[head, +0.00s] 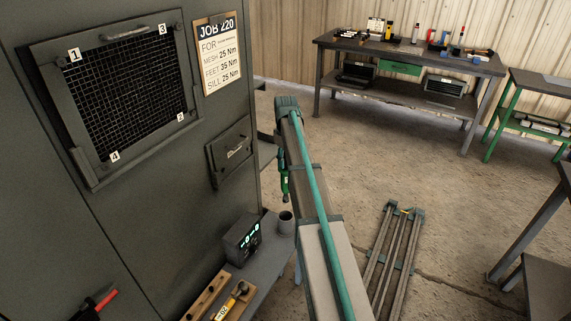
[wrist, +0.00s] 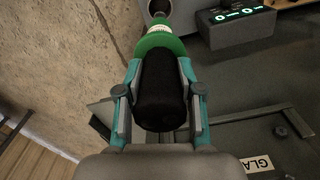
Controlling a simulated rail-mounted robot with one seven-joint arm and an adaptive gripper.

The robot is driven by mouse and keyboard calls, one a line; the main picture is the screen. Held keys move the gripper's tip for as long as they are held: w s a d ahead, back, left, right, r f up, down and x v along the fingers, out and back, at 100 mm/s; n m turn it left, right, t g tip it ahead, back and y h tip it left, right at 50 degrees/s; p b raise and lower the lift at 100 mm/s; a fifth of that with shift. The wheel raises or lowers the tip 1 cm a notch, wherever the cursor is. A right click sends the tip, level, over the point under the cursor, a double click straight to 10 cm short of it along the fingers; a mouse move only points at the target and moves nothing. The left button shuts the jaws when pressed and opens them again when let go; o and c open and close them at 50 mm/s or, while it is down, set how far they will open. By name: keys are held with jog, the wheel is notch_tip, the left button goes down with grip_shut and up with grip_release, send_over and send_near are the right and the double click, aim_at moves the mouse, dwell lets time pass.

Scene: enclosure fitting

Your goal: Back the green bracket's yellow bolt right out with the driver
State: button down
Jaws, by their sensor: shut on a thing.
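My gripper (wrist: 160,80) is shut on the driver (wrist: 160,98), which has a thick black handle and a green collar at its far end. In the wrist view the driver points up the picture, toward a grey cup. In the head view a green part of the driver (head: 284,184) shows beside my arm, near the cabinet's front. My arm hides most of the gripper there. I cannot make out the green bracket or its yellow bolt in either view.
A grey cabinet (head: 217,119) with a mesh panel (head: 128,93) fills the left. Below it, a shelf (head: 268,273) bears a lit control box (head: 242,239), the cup (head: 286,222) and a yellow-banded tool (head: 230,300) in a wooden rack.

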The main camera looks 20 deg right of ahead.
jog(key=shift+r+p, duration=0.8)
jog(key=shift+r, duration=0.4)
jog(key=shift+a, duration=0.1)
